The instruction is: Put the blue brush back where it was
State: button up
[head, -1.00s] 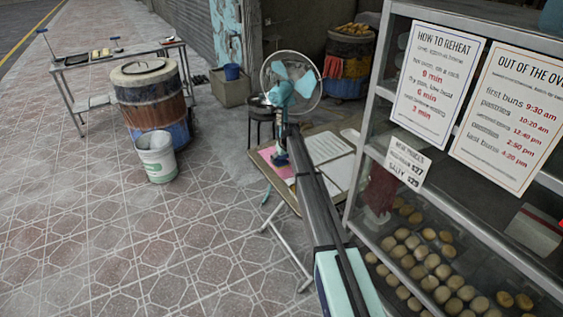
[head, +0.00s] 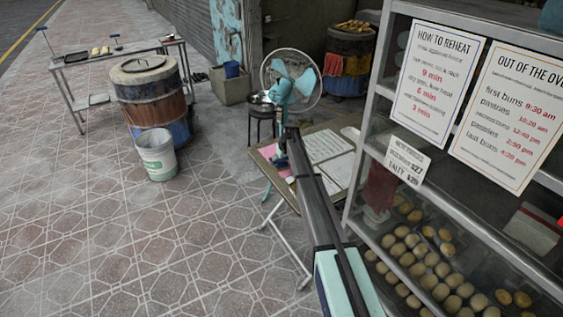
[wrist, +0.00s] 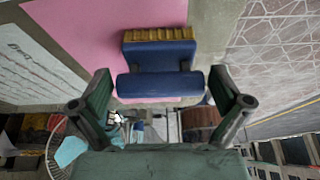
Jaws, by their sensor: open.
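The blue brush (wrist: 160,58) shows in the wrist view, with a blue body, a blue bar beside it and a row of yellowish bristles (wrist: 160,34). It lies against a pink sheet (wrist: 85,35). My gripper (wrist: 163,103) is open, one dark finger on each side of the picture. The brush's near bar is between the fingertips or just past them, with a gap on both sides. I cannot tell the height between them. In the head view, my arm reaches over the table (head: 335,170); its end hides most of the brush and the pink sheet.
A teal fan (head: 305,82) stands close behind my arm's end. White sheets (head: 325,146) lie on the table to the right. A glass bun case (head: 375,150) is close on the right. A barrel oven (head: 150,95) and a white bucket (head: 156,155) stand left; the pavement between is clear.

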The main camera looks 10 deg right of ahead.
jog(key=shift+r, duration=0.3)
jog(key=shift+s+r, duration=0.15)
jog(key=shift+r, duration=0.05)
jog(key=b+v, duration=0.3)
jog(key=v, duration=0.8)
jog(key=shift+r, duration=0.2)
jog(key=shift+s+d, duration=0.1)
